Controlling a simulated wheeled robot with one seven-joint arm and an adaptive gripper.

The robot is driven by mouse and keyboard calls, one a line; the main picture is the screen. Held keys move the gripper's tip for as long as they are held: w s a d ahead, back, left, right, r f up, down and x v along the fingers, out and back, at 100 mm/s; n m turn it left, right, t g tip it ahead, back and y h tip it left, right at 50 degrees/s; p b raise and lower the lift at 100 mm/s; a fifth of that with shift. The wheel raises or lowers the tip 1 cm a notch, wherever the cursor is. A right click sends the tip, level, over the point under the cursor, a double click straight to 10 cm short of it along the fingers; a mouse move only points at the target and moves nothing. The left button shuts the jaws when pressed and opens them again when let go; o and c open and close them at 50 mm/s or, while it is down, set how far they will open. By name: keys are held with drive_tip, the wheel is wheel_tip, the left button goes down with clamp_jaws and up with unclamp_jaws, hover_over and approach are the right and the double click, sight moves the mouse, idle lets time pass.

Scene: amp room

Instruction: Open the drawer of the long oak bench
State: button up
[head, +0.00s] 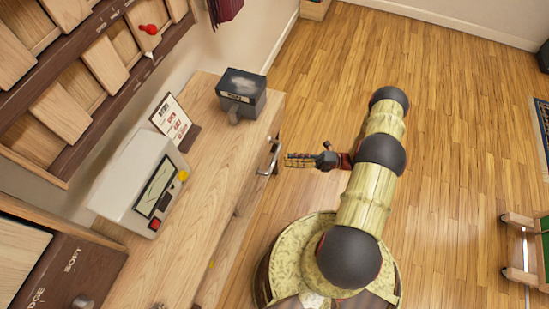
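The long oak bench (212,190) runs along the wall on the left in the head view, its front facing the open floor. A metal bar handle (272,156) stands out from its front near the far end. The drawer front behind the handle is seen steeply from above, so I cannot tell whether it is flush. My gripper (290,160) is just right of the handle, pointing left at it, with a small gap seeming to remain. The fingers look thin and close in this view; their opening is unclear. I see nothing held in them.
On the bench stand a dark box (241,91), a sign (171,118) and a grey meter device (143,185). A wooden rack (85,85) hangs above. A wheeled wooden item (522,248) stands at far right. The wooden floor (340,60) beyond is clear.

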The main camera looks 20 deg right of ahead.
sight(274, 159)
drive_tip(key=b+x, duration=0.1)
drive_tip(key=x, duration=0.6)
drive_tip(key=shift+w+a, duration=0.1)
drive_tip(key=shift+a, duration=0.25)
drive_tip(key=c, duration=0.4)
clamp_jaws()
